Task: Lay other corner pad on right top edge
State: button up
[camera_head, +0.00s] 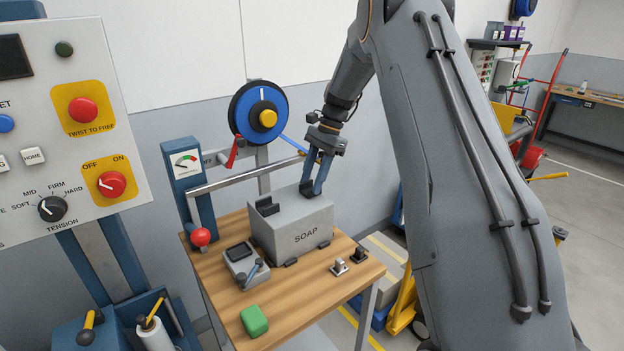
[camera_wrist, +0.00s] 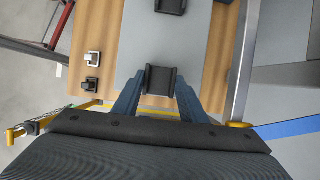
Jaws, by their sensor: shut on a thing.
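A grey box marked SOAP (camera_head: 290,235) stands on the wooden table; its top shows in the wrist view (camera_wrist: 143,45). One dark corner pad (camera_head: 267,206) sits on its left top edge, and shows at the top of the wrist view (camera_wrist: 170,6). My gripper (camera_head: 314,190) is at the box's right top edge, fingers pointing down. It is shut on the other dark corner pad (camera_head: 306,189), which shows between the fingertips in the wrist view (camera_wrist: 161,80). This pad is at the right edge; I cannot tell whether it bears fully on the box.
The wooden table (camera_head: 300,311) also holds a small grey device (camera_head: 241,266), a green block (camera_head: 254,320) and two small clips (camera_head: 340,266). A metal bar (camera_head: 245,178) and a blue strap (camera_head: 293,145) run behind the box. A control panel (camera_head: 60,130) stands left.

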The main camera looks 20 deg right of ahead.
jog(key=shift+f, duration=0.15)
jog(key=o, duration=1)
jog(key=b+v, duration=0.4)
jog(key=v, duration=0.8)
jog(key=shift+b, duration=0.3)
jog(key=s+a+f+n+t+h, duration=0.1)
jog(key=s+a+f+n, duration=0.2)
jog(key=s, duration=0.7)
jog(key=s+a+f+n+t+h, duration=0.1)
jog(key=s+a+f+n, duration=0.3)
jog(key=s, duration=0.7)
jog(key=s+a+f+n+h, duration=0.2)
jog(key=s+f+n, duration=0.5)
jog(key=s, duration=0.4)
jog(key=shift+s+a+f+t, duration=0.15)
jog(key=shift+a+f+t, duration=0.25)
jog(key=shift+a+f, duration=0.35)
